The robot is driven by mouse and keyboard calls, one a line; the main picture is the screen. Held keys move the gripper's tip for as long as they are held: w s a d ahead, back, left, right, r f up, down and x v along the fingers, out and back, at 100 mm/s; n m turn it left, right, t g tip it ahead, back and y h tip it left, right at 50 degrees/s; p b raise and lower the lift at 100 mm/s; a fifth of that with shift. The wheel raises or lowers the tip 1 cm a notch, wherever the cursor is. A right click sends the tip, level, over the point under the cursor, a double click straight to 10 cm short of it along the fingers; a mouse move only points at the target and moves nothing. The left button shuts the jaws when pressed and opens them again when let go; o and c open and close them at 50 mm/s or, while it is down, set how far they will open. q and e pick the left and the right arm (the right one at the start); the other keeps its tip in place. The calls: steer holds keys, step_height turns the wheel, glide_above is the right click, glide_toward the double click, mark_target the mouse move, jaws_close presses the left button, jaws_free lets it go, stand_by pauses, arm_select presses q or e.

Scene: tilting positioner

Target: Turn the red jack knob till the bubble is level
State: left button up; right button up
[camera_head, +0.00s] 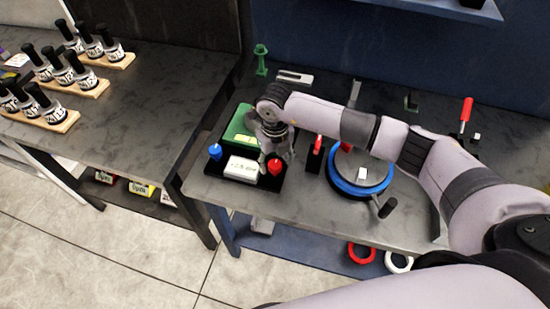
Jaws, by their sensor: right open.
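A red knob (275,165) stands at the front right of a black base on the workbench. A blue knob (215,151) stands at its front left, with a white block with dark print (242,168) between them. A green plate (238,128) lies behind. My right gripper (278,150) is open, pointing down over the right side of the base, just behind and above the red knob. I cannot tell whether it touches the knob. My right wrist hides part of the green plate. I cannot make out a bubble. My left gripper is not in view.
A blue-rimmed round turntable (340,186) with a black handle stands to the right, and a small red part (317,145) between. A red-handled tool (466,110) stands at the far right. A side table at left holds wooden racks (72,88) of black-handled stamps.

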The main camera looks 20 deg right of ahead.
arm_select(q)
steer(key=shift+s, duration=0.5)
arm_select(e)
steer(key=shift+c, duration=0.6)
steer(key=c, duration=1.1)
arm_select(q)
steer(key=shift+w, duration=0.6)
arm_select(e)
steer(key=shift+o, duration=0.2)
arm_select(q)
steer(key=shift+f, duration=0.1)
